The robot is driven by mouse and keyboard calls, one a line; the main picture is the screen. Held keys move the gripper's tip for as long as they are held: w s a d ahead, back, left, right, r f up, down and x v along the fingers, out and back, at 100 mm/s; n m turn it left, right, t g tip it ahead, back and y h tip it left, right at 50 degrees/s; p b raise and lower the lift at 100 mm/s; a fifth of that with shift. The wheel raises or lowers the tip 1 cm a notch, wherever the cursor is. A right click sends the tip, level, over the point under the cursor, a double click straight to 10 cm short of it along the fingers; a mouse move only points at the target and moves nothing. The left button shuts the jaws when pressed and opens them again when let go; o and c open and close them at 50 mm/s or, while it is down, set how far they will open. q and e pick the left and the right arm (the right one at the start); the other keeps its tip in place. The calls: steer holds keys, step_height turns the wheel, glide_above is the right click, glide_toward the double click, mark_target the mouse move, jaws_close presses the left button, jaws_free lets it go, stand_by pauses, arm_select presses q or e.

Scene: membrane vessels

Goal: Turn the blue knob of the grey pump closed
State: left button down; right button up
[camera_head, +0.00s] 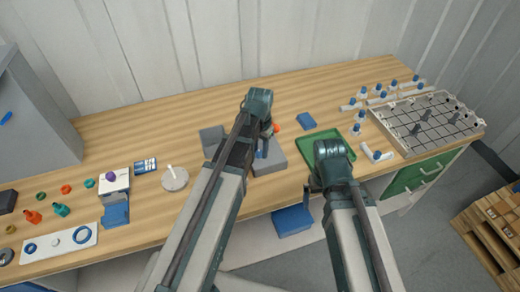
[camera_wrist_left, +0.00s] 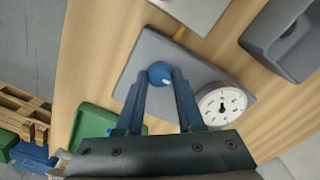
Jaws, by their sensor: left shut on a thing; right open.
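The grey pump (camera_head: 270,165) is a flat grey block on the bench near its front middle. In the left wrist view its grey plate (camera_wrist_left: 150,48) carries a round white dial gauge (camera_wrist_left: 222,104) and the round blue knob (camera_wrist_left: 160,73). My left gripper (camera_wrist_left: 160,78) is shut on the blue knob, with one blue finger on each side of it. In the head view my left gripper (camera_head: 262,152) reaches down over the pump, and the arm hides much of it. My right gripper (camera_head: 310,192) is open and empty, right of the pump near the front edge.
A green tray (camera_head: 312,151) and a blue block (camera_head: 305,121) lie right of the pump. A grey holder (camera_head: 210,138) stands to its left. A gridded tray (camera_head: 425,122) and several blue-capped parts are further right. Small coloured fittings, a white plate (camera_head: 60,243) and a grey cabinet (camera_head: 30,120) are at the left.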

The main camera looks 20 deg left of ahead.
mark_target(260, 152)
arm_select(q)
steer(key=shift+m, duration=0.3)
stand_by(0.4)
steer(key=c, duration=0.5)
jaws_free()
step_height(260, 152, up, 14)
steer(key=p, duration=1.4)
steer(key=shift+f, duration=0.15)
